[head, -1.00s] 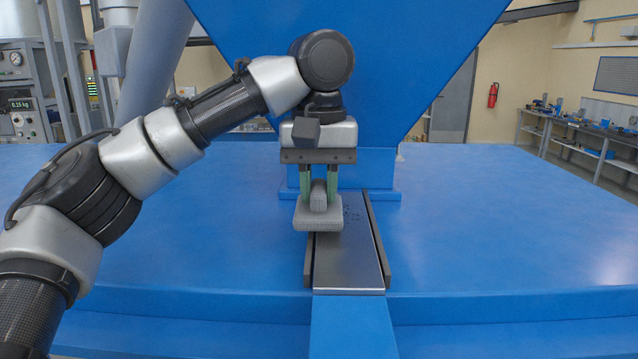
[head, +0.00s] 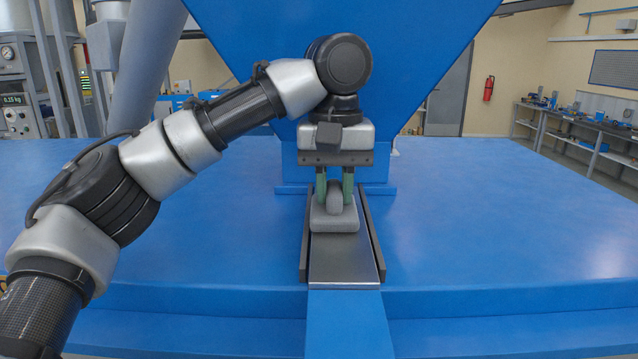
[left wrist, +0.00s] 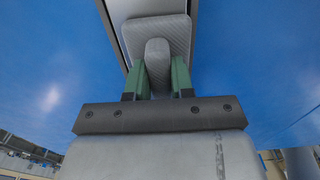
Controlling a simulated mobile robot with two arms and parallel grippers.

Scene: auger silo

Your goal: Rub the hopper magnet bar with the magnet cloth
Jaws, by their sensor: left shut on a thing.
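The magnet cloth (head: 334,219) is a grey pad with a rounded grip on top. My left gripper (head: 334,196) is shut on that grip with its green fingers, which also show in the left wrist view (left wrist: 158,77). The hopper magnet bar (head: 343,260) is a flat, dark metal strip between two dark side rails. The pad lies over the bar's far part and appears to rest on it, covering most of its width there. The near part of the bar is bare and looks clean. My right gripper is not in view.
The blue hopper (head: 340,60) rises just behind my left gripper. The blue deck (head: 480,220) is clear on both sides of the rails. A blue ledge (head: 346,325) runs toward me from the bar's near end. A bench with tools (head: 580,125) stands far right.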

